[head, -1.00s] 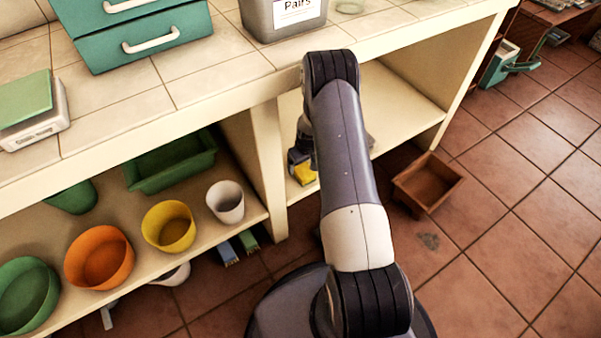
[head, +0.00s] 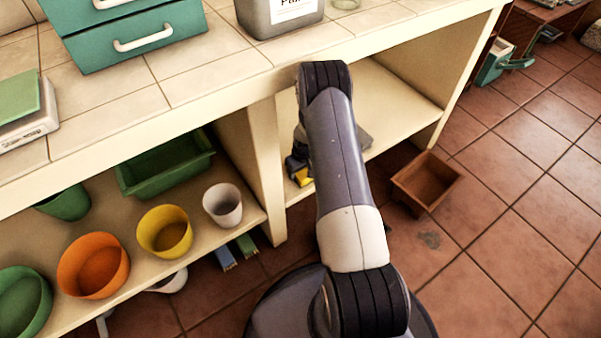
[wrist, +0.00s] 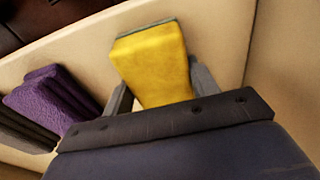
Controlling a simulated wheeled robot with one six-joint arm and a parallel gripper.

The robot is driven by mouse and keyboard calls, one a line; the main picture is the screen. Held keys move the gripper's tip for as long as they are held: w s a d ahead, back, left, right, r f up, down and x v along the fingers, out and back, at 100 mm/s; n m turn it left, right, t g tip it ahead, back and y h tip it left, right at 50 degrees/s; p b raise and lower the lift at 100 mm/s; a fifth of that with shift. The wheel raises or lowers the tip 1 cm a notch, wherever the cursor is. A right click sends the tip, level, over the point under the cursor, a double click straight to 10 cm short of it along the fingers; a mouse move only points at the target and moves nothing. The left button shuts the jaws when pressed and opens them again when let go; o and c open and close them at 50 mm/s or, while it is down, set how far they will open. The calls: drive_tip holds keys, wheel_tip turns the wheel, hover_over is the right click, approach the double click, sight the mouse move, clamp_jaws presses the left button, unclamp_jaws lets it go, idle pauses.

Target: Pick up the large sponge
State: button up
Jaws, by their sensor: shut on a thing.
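The large sponge is a yellow block with a thin dark green layer; in the wrist view the sponge (wrist: 153,65) stands between the two fingers of my gripper (wrist: 157,82). My gripper is shut on it, one finger on each side. In the head view a small part of the yellow sponge (head: 301,179) shows beside my arm, at the shelf under the counter. My arm hides most of the gripper there. I cannot tell whether the sponge is clear of the shelf.
Purple folded cloths (wrist: 55,95) lie left of the sponge in the wrist view. The tiled counter (head: 215,75) overhangs the shelf. A post (head: 268,170) stands left of my gripper, with several pots beyond it. A brown wooden box (head: 427,181) is on the floor at right.

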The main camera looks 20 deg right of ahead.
drive_tip(key=shift+c, duration=1)
drive_tip(key=shift+r, duration=0.1)
drive_tip(key=shift+d+r+p, duration=0.2)
drive_tip(key=shift+r+p, duration=0.15)
drive_tip(key=shift+r, duration=0.3)
wheel_tip(320, 180, up, 6)
drive_tip(key=shift+w+f+p, duration=0.1)
drive_tip(key=shift+p, duration=0.7)
drive_tip(key=w+d, duration=0.1)
drive_tip(key=d, duration=0.8)
drive_tip(key=w+d, duration=0.2)
drive_tip(key=d, duration=0.8)
drive_tip(key=shift+w+f, duration=0.2)
drive_tip(key=shift+w, duration=0.1)
drive_tip(key=shift+d, duration=0.1)
drive_tip(key=o, duration=0.5)
drive_tip(key=shift+c, duration=0.2)
drive_tip(key=c, duration=0.4)
